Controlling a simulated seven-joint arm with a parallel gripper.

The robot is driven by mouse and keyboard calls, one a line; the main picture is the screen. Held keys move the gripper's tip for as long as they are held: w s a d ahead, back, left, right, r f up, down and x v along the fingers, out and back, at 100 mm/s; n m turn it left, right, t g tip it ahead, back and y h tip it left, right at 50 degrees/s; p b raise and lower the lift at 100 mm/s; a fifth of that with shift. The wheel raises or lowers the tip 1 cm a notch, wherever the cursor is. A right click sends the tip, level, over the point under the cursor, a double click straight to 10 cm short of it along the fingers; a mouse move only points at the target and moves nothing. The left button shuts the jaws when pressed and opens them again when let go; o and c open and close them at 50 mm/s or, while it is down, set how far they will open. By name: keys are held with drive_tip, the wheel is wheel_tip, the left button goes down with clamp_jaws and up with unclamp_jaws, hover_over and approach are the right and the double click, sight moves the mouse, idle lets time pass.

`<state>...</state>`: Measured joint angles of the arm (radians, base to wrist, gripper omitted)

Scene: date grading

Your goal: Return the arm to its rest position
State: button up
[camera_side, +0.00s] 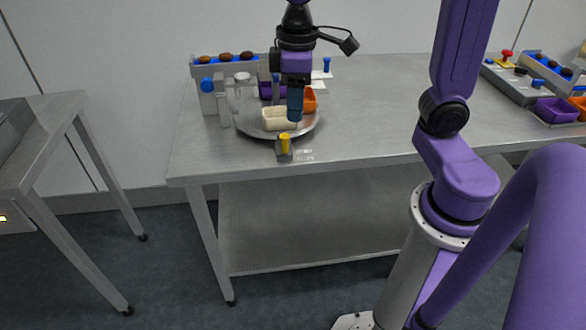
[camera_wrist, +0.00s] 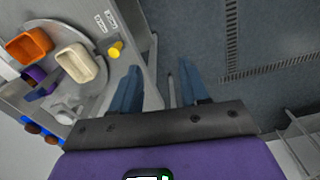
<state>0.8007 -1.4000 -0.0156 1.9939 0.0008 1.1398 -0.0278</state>
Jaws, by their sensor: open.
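My gripper (camera_side: 295,108) is open and points down near the front edge of the steel table (camera_side: 390,135), by the round metal tray (camera_side: 246,127). In the wrist view my gripper (camera_wrist: 160,88) shows two blue fingers spread apart with nothing between them; the floor and table frame lie beyond. A cream container (camera_wrist: 75,64), an orange container (camera_wrist: 29,46) and a purple container (camera_wrist: 36,76) stand on the tray. In the side view my gripper partly covers the cream container (camera_side: 272,119) and the orange container (camera_side: 310,101).
A rack with dark dates (camera_side: 225,57) stands at the table's back left. A yellow-topped piece (camera_side: 284,143) is at the front edge. More devices (camera_side: 520,80) and containers (camera_side: 556,110) stand far right. The table's middle is clear. Another table (camera_side: 40,125) stands left, across a gap.

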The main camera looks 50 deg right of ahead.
drive_tip(key=s+f+n, duration=0.2)
drive_tip(key=s+f, duration=0.1)
drive_tip(key=s, duration=0.5)
drive_tip(key=s+d+f+n, duration=0.1)
drive_tip(key=s+f+n, duration=0.2)
drive_tip(key=s, duration=0.5)
drive_tip(key=shift+s, duration=0.25)
idle(2.3)
